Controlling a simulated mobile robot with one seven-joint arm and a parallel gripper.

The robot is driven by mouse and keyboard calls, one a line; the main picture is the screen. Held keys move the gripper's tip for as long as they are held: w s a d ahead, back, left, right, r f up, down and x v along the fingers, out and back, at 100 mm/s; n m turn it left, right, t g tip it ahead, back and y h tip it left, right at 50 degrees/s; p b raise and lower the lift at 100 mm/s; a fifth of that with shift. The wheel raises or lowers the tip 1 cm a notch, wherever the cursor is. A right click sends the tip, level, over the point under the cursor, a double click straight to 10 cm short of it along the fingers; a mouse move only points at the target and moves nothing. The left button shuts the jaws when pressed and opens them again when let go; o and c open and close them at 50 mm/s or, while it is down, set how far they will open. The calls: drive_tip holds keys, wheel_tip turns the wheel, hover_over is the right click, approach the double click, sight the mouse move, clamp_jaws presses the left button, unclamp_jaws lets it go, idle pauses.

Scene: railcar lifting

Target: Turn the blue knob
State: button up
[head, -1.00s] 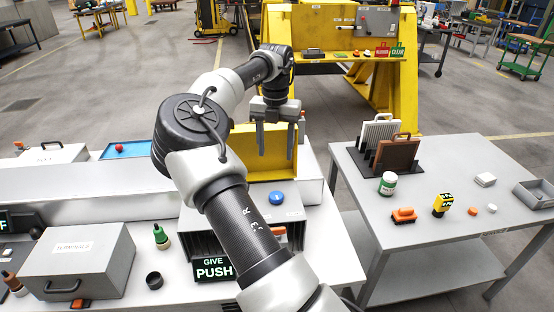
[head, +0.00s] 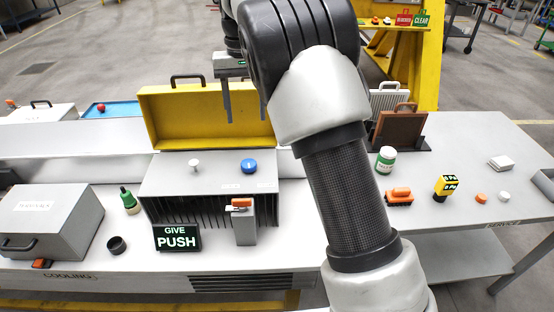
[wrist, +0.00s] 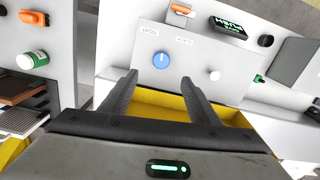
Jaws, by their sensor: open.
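The blue knob (head: 249,166) is round and sits on the top face of a grey box (head: 165,183) with a raised yellow lid (head: 205,112). A small white knob (head: 194,166) stands to its left. In the wrist view the blue knob (wrist: 161,61) shows a white pointer mark and lies just beyond my fingertips. My gripper (wrist: 158,80) is open and empty, its two fingers apart. In the head view my gripper (head: 246,118) hangs in front of the yellow lid, above and behind the blue knob, partly covered by my arm.
A "GIVE PUSH" sign (head: 177,238) and a grey block with an orange switch (head: 242,222) stand at the box's front. A side table (head: 455,210) holds a jar and small parts.

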sight(249, 163)
drive_tip(key=f+n, duration=0.1)
drive_tip(key=f, duration=0.4)
drive_tip(key=f+n+b, duration=0.1)
drive_tip(key=f, duration=1)
drive_tip(key=shift+a+f+n, duration=0.2)
drive_tip(key=shift+a+n, duration=0.05)
drive_tip(key=shift+n, duration=0.15)
drive_tip(key=c, duration=1)
drive_tip(key=shift+m, duration=0.9)
drive_tip(key=shift+c, duration=0.2)
drive_tip(key=o, duration=1)
drive_tip(key=shift+o, duration=0.2)
